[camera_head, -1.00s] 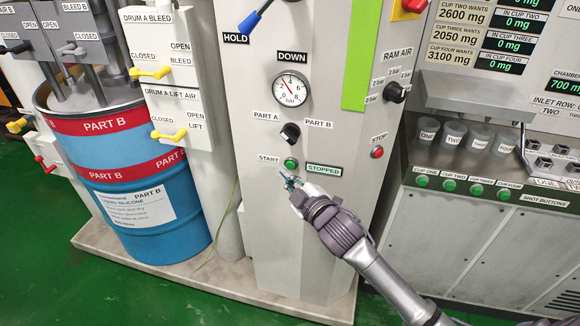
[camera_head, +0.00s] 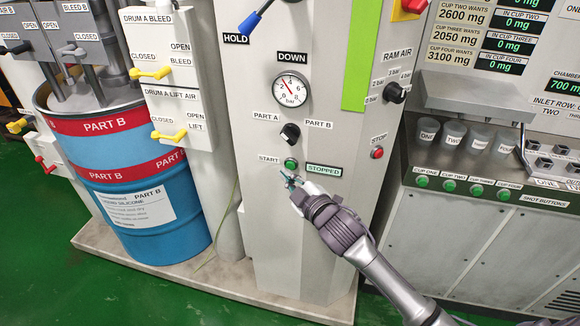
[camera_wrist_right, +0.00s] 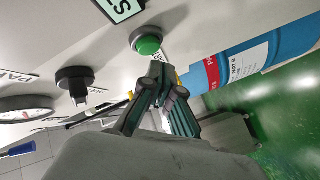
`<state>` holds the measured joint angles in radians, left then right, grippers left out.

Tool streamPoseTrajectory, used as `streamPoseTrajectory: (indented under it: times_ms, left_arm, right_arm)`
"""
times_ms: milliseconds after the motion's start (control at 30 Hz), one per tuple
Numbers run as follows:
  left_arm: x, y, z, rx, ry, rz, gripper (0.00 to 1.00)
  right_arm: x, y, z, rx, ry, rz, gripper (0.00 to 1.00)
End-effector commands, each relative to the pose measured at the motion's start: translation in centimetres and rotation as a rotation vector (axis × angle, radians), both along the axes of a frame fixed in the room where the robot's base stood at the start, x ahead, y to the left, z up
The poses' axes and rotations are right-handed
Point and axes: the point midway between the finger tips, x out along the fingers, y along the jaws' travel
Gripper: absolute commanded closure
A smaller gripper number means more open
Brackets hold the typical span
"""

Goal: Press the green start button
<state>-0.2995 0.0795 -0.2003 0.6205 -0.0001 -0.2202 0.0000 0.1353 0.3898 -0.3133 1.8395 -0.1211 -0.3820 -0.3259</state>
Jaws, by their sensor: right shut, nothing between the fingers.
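The green start button (camera_head: 291,163) sits on the grey cabinet front, right of its START label and left of a display reading STOPPED (camera_head: 324,171). In the right wrist view the green button (camera_wrist_right: 149,44) is round with a grey collar and lies just beyond the fingertips. My right gripper (camera_head: 289,180) is shut and empty, just below the button in the head view. In the wrist view its fingertips (camera_wrist_right: 157,72) are close together near the button's edge; I cannot tell whether they touch it. My left gripper is not in view.
A black PART A/PART B selector (camera_head: 290,132) and a pressure gauge (camera_head: 291,89) are above the button. A red stop button (camera_head: 377,153) is to the right. A blue drum (camera_head: 150,215) stands at left, and a cup bench (camera_head: 470,172) at right.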

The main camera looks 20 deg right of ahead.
Motion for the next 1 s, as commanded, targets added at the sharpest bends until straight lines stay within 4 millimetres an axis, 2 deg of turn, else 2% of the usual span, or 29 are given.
streamPoseTrajectory:
  times_ms: [1000]
  left_arm:
    - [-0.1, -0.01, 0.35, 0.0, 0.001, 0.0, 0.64]
  right_arm:
    - [0.7, -0.47, 0.02, 0.0, 0.0, 0.0, 1.0]
